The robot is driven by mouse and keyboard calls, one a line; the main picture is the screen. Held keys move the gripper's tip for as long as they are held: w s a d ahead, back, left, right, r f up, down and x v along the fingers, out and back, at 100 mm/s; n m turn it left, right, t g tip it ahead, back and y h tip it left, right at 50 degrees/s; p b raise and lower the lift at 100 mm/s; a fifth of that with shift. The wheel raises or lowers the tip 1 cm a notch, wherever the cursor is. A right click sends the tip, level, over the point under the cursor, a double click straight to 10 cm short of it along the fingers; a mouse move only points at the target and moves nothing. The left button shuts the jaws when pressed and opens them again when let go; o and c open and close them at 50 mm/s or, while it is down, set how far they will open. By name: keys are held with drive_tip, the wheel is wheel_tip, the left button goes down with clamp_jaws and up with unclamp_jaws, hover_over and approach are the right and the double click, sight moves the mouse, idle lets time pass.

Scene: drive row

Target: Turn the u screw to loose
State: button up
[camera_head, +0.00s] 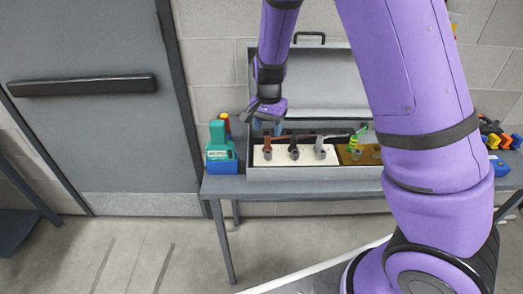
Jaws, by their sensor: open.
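An open grey terminal box (330,172) lies on the table with a white panel (280,159) inside. Three leads end in screw terminals on it: a brown one (267,148) at the left, a black one (293,147) in the middle and a grey one (320,147) at the right. No letter is readable, so I cannot tell from marks which is the u screw. My gripper (267,127) is open with blue fingertips pointing down. It appears above the leftmost terminal, with nothing seen between the fingers. I cannot tell whether it touches.
A green and blue meter-like device (221,152) stands left of the box. A green-yellow lead (353,142) ends on a brownish panel at the right, partly behind my arm. The raised lid (320,85) stands behind. Colourful items (500,141) are at the far right. A door is left.

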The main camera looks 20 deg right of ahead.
sight(268, 155)
wheel_tip(268, 155, down, 10)
drive_tip(key=shift+f, duration=0.15)
idle(0.3)
drive_tip(key=shift+c, duration=0.5)
drive_tip(key=c, duration=0.7)
